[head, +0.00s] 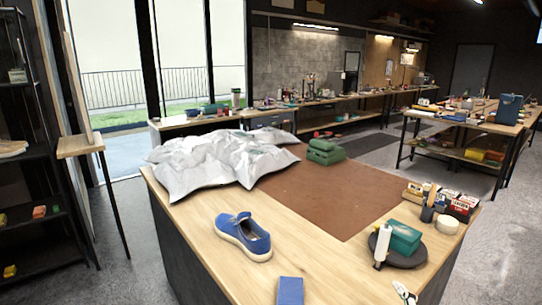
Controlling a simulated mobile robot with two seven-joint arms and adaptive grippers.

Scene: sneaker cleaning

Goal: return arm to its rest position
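Neither of my grippers can be made out in the head view, and no arm shows clearly. A blue sneaker (243,237) with a pale sole stands on the front left part of the wooden workbench (190,215). A blue block-like item (290,291) is at the bench's near edge, partly cut off by the frame. A small white and dark item (404,293) lies at the near right edge; I cannot tell what it is.
A brown mat (335,192) covers the bench's middle and is clear. Crumpled silvery sheets (215,160) and a green stacked item (325,151) sit at the back. At right are a dark round tray (408,259) with a teal box (404,236) and white bottle (382,244), and small boxes (460,205).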

